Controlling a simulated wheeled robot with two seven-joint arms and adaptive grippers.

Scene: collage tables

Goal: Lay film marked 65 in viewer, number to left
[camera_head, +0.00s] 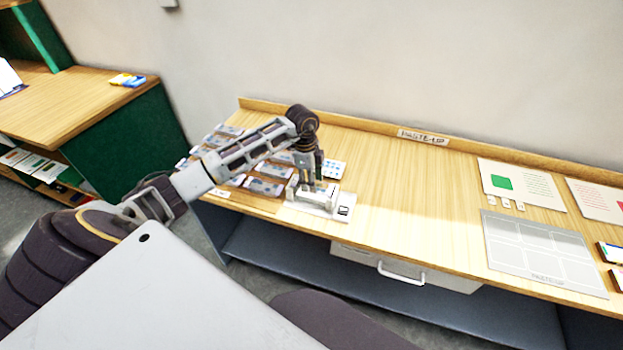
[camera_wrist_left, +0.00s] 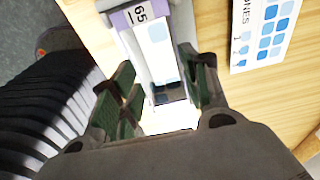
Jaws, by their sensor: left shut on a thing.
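The film marked 65 shows in the left wrist view as a pale strip (camera_wrist_left: 155,50) with a purple end band reading 65 at the top, away from my wrist. My left gripper (camera_wrist_left: 165,92) is shut on it, with green-padded fingers on either side. In the head view the same gripper (camera_head: 312,186) points down over the white viewer (camera_head: 328,209) at the table's front left edge, and hides the film. A grey channel (camera_wrist_left: 186,22) lies along the film, and a bright white patch shows between the fingers. Whether the film rests in the viewer I cannot tell. My right gripper is out of view.
Several film cards (camera_head: 264,187) lie left of the viewer. A card with blue swatches (camera_head: 334,168) lies just behind it; it also shows in the left wrist view (camera_wrist_left: 262,35). A grey paste-up sheet (camera_head: 540,255) lies at right. The table middle is clear.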

